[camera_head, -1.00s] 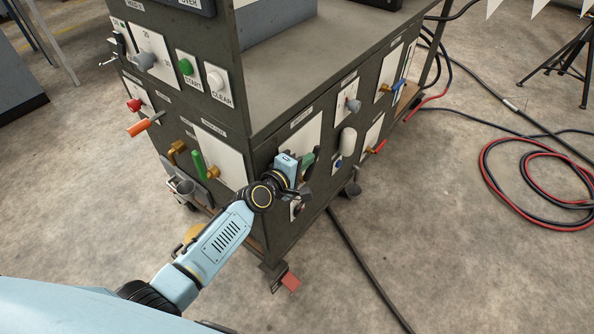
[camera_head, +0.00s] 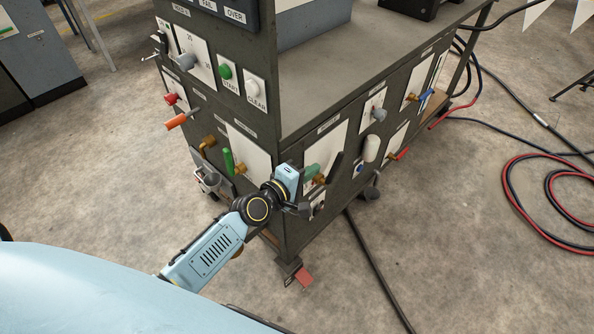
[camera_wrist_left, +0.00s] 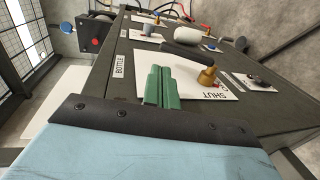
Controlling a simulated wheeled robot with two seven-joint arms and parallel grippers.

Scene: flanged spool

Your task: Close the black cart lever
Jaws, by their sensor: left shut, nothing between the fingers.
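The black lever (camera_head: 336,167) is on the right-hand side face of the dark cart (camera_head: 300,125), in front of a white plate. In the left wrist view the lever (camera_wrist_left: 186,53) runs slantwise from a brass valve stem (camera_wrist_left: 207,76) across the plate (camera_wrist_left: 185,80), which reads SHUT. My left gripper (camera_head: 322,165) is at this plate, with its green fingers together and empty. In the left wrist view the fingers (camera_wrist_left: 160,86) are beside the lever, near its free end. I cannot tell whether they touch it. My right gripper is not in view.
A green-handled lever (camera_head: 228,161) and an orange handle (camera_head: 178,121) stick out of the cart's left face. A white knob (camera_head: 371,148) and a red lever (camera_head: 400,154) are farther along the right face. Hoses (camera_head: 535,205) lie on the floor at right.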

